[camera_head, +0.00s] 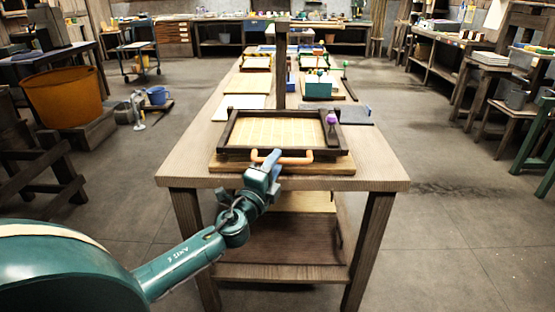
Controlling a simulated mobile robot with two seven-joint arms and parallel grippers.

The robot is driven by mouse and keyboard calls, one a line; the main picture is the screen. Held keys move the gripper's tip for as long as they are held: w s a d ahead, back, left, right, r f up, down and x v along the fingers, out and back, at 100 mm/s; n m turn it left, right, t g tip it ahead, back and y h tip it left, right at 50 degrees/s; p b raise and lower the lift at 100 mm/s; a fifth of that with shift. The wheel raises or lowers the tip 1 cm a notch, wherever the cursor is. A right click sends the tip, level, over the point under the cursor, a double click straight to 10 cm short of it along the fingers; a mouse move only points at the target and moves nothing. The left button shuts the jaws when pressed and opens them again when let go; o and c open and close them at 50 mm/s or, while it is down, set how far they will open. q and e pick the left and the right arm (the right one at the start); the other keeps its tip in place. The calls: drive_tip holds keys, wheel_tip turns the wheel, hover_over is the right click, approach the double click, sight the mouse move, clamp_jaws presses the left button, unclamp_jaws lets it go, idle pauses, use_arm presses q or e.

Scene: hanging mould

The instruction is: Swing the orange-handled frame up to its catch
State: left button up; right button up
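The dark wooden frame (228,134) with a pale mesh (280,131) lies flat, or nearly so, on a wooden board at the near end of the long table. Its orange handle (298,160) is on the near edge. My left gripper (271,161) is at the left part of this handle, with blue fingers overlapping it. Whether they are closed on the bar is not clear. A dark upright post (280,65) stands behind the frame. I cannot make out a catch on it. My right gripper is not in view.
A purple knob (331,118) sits at the frame's right side. A white sheet (240,107) and a dark grey plate (357,116) lie behind the frame. More frames and a teal block (318,88) stand farther back.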

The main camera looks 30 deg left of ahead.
use_arm(q)
drive_tip(key=shift+x, duration=1)
drive_tip(key=shift+c, duration=0.5)
clamp_jaws()
